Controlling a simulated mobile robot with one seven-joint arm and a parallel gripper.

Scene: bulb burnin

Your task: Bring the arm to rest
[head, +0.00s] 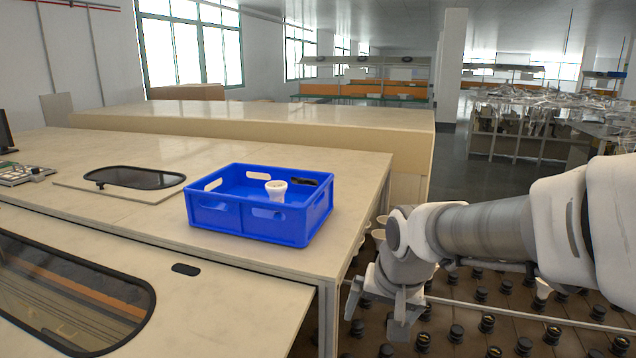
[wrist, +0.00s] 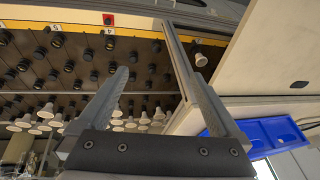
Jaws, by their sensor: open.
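My gripper (head: 378,308) hangs over the dark socket rack (head: 470,345), right of the table, with its fingers spread. In the wrist view my gripper (wrist: 146,50) is open, with nothing between its fingers. The arm reaches in from the right edge of the head view, above the rack. The gripper is apart from the blue crate (head: 245,222), which stands up on the table to its left. A white bulb (head: 276,190) is inside the crate, beside a small black item (head: 313,180).
The rack carries rows of black sockets (wrist: 58,40), and several white bulbs (wrist: 130,122) sit in it. One bulb (wrist: 200,59) is close to the right finger in the wrist view. The table edge (head: 345,250) lies just left of the gripper. A dark-windowed panel (head: 140,178) lies left of the crate.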

